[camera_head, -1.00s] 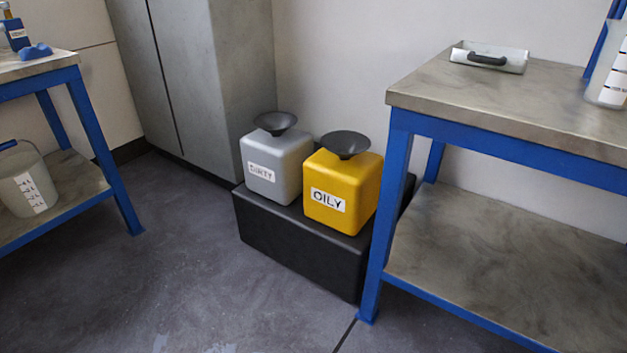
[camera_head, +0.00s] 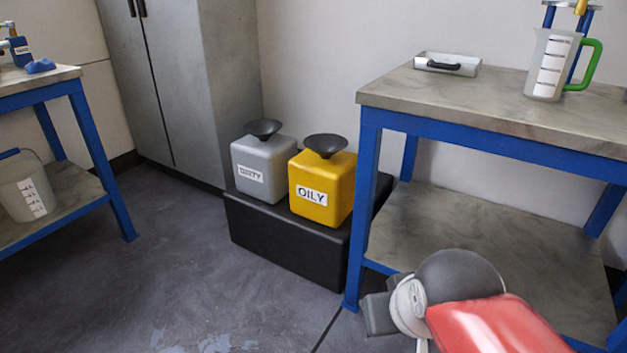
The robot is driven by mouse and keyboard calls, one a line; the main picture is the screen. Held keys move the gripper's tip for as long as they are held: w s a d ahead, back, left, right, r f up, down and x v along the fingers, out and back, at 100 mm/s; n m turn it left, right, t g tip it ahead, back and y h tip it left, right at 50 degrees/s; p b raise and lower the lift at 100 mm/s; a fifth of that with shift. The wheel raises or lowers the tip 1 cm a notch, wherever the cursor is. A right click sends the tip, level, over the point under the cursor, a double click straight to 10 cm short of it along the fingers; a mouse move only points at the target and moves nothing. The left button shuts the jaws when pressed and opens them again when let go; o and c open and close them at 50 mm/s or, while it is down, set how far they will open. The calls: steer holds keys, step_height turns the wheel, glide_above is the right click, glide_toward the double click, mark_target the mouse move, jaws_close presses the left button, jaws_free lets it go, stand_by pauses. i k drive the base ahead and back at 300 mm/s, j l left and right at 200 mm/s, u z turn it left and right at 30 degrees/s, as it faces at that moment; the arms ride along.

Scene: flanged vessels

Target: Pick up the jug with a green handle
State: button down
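The jug with a green handle (camera_head: 554,64) stands upright on the right workbench top. It is a translucent measuring jug with a white marked label, and its green handle is on the right side. Part of my arm shows at the bottom right, in front of the bench and well below and apart from the jug. I can make out no gripper fingers in this view. Nothing touches the jug in front.
The right workbench (camera_head: 455,103) has blue legs and a lower shelf. A tray with a dark handle (camera_head: 447,65) lies left of the jug. A yellow OILY container (camera_head: 322,187) and a grey DIRTY container (camera_head: 263,167) sit on a black box (camera_head: 285,244). A bucket (camera_head: 27,191) is at left.

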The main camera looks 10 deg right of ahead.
mark_target(555, 53)
steer(key=z, duration=1.25)
steer(key=i, duration=0.2)
steer(key=j+z, duration=0.05)
